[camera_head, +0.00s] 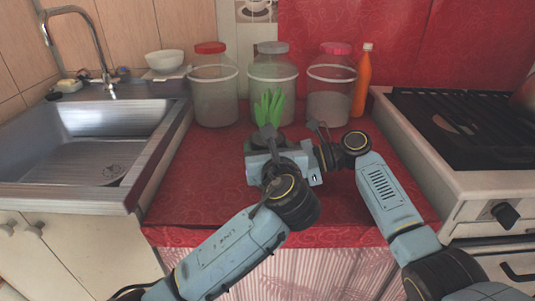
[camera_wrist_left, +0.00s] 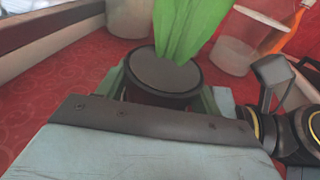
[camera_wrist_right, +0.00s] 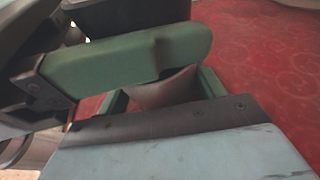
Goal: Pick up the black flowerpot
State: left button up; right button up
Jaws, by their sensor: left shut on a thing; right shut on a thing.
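The black flowerpot (camera_wrist_left: 163,77), with a green plant (camera_head: 268,107) in it, is at the middle of the red counter. In the head view my arms mostly hide the pot. My left gripper (camera_wrist_left: 163,92) is shut on the pot, one finger on each side below its rim. My right gripper (camera_wrist_right: 163,92) is close beside the left one. In the right wrist view a left finger crosses in front, with a dark part of the pot (camera_wrist_right: 130,17) above it. A greyish surface, seemingly the pot's lower body, shows between my right fingers. Whether the pot touches the counter is hidden.
Several lidded jars (camera_head: 215,95) and an orange bottle (camera_head: 362,82) stand behind along the wall. A metal sink (camera_head: 75,150) is at the left and a stove (camera_head: 465,130) at the right. The red counter (camera_head: 190,205) is bare at the front left.

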pick_arm(q)
notch_tip(320, 180, up, 10)
jog(key=shift+r, duration=0.1)
pick_arm(e)
jog(key=o, duration=0.9)
jog(key=shift+c, duration=0.2)
